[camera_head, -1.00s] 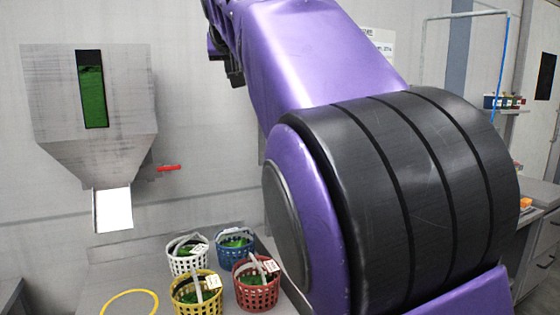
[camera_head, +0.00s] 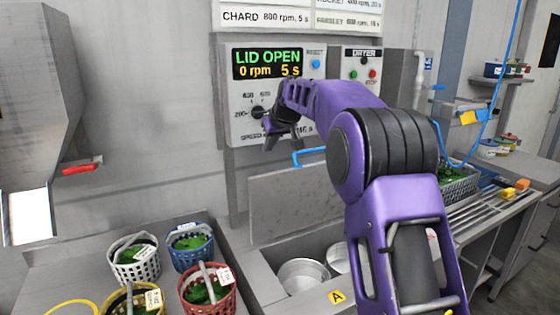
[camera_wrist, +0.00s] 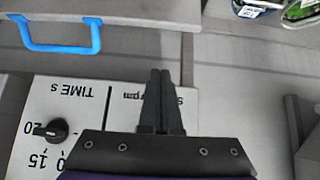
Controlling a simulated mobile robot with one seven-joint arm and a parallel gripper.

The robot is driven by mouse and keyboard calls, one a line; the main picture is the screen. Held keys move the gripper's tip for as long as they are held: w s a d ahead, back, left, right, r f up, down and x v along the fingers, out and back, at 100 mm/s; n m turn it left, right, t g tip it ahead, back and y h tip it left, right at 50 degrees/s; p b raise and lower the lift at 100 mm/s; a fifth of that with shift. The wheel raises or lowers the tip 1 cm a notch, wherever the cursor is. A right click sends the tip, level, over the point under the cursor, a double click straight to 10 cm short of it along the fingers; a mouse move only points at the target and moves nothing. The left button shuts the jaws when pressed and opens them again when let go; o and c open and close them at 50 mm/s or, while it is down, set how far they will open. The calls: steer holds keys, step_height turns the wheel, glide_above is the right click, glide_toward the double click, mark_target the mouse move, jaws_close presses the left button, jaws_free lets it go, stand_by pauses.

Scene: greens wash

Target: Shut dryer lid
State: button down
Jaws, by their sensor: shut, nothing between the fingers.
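The dryer lid (camera_head: 290,212) is a grey panel standing upright behind the dryer basin, with a blue handle (camera_head: 310,157) at its top edge. The display (camera_head: 267,63) reads LID OPEN, 0 rpm, 5 s. My gripper (camera_head: 270,142) is in front of the control panel's lower part, left of and slightly above the handle, apart from it. In the wrist view my gripper (camera_wrist: 160,76) is shut and empty, in front of the panel's lettering; the handle (camera_wrist: 60,49) is at the upper left.
Metal bowls (camera_head: 303,276) sit in the dryer basin beneath the lid. White (camera_head: 136,262), blue (camera_head: 190,247), yellow (camera_head: 131,304) and red (camera_head: 208,292) baskets of greens stand at the lower left. A hopper with a red lever (camera_head: 82,169) is at left. A drain rack (camera_head: 490,207) is at right.

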steer(key=d+p+x, duration=0.1)
steer(key=x, duration=1)
steer(key=shift+s+d+f+b, duration=0.1)
steer(key=shift+s+d+b, duration=0.2)
steer(key=shift+s, duration=0.65)
steer(key=shift+s+d+b, duration=0.15)
steer(key=shift+s+d, duration=0.25)
steer(key=shift+s, duration=0.5)
steer(key=shift+f, duration=0.1)
